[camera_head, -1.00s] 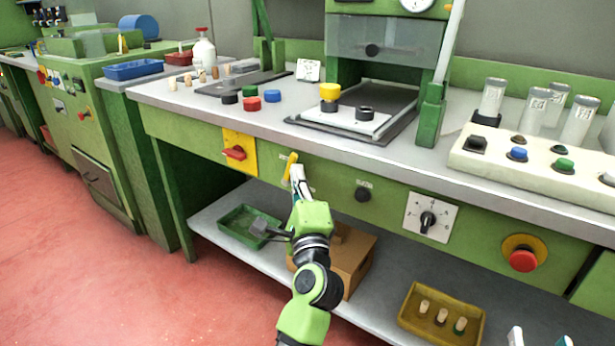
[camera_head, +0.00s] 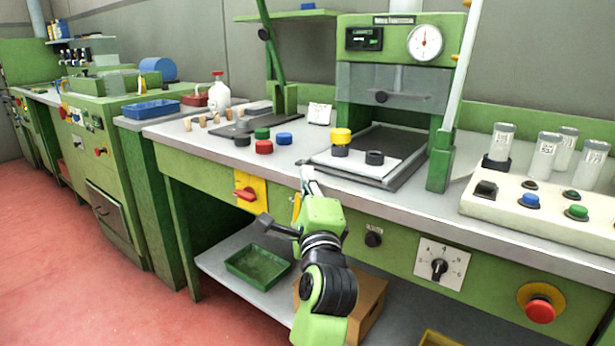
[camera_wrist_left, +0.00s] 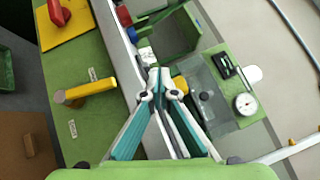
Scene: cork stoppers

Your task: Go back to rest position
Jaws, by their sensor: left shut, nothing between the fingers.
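My left gripper (camera_head: 308,176) is in front of the green workbench (camera_head: 215,172), with its fingertips near the front edge of the worktop. In the left wrist view the gripper (camera_wrist_left: 159,82) has its two fingers together at the tips, with nothing between them. A yellow handle (camera_wrist_left: 84,92) on the bench front shows left of the fingers in that view, apart from them. In the head view this handle (camera_head: 297,207) is partly hidden behind my left gripper. My right gripper is not in view.
Several cork stoppers (camera_head: 202,121) and coloured caps (camera_head: 264,147) stand on the worktop. A press with a dial gauge (camera_head: 425,42) stands behind. A switch box (camera_head: 530,215) with clear tubes (camera_head: 548,152) is at right. A green tray (camera_head: 257,265) and a cardboard box (camera_head: 368,305) are on the lower shelf.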

